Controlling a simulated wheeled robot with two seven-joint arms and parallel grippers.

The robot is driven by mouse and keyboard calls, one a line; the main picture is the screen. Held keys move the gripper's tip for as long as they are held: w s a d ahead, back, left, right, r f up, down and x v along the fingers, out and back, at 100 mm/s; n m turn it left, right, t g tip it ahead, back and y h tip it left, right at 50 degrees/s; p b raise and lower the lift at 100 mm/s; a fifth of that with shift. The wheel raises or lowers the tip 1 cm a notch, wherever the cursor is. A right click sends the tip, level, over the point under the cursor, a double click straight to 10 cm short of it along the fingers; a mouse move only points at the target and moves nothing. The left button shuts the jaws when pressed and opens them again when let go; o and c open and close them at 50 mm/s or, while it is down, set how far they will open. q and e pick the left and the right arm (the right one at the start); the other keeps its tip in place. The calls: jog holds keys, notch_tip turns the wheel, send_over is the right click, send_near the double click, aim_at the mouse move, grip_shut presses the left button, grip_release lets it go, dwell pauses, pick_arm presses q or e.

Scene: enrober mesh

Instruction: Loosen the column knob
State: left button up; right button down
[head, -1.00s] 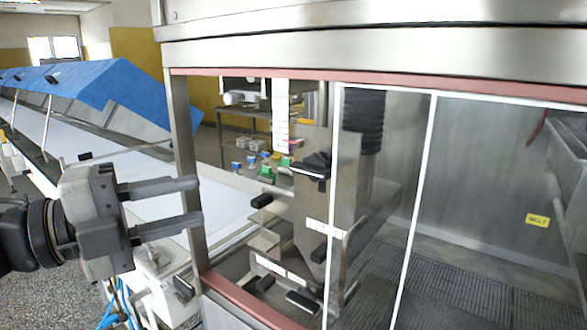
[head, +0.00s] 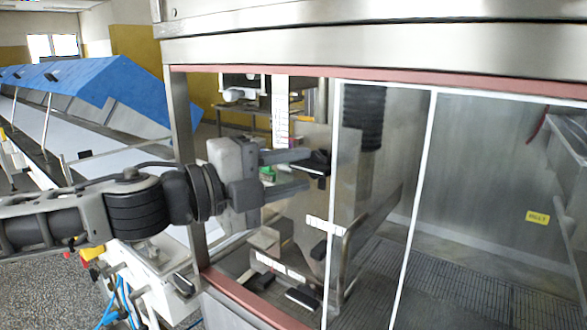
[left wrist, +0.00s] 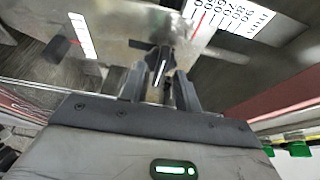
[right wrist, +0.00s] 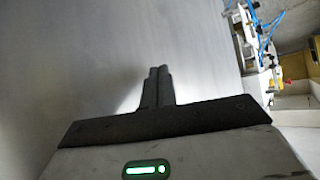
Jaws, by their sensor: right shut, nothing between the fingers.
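The black column knob (head: 318,162) sits on the metal column plate (head: 312,140) inside the machine opening, beside the white scale strip (head: 280,110). In the left wrist view the knob (left wrist: 160,60) shows between and just ahead of my left fingertips, with the scale (left wrist: 230,15) at upper right. My left gripper (head: 308,170) is open, its two fingers reaching through the opening up to the knob. I cannot tell whether the fingers touch it. In the right wrist view my right gripper (right wrist: 157,72) is shut and empty in front of a plain grey surface.
The opening has a metal post (head: 182,150) on the left, a red-edged sill (head: 245,300) below and a white-edged clear panel (head: 380,200) on the right. A lower plate with black handles (head: 302,298) lies under my left gripper. A blue-covered conveyor (head: 100,95) stands at left.

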pick_arm(q)
jog(key=shift+w+d, duration=0.2)
grip_shut()
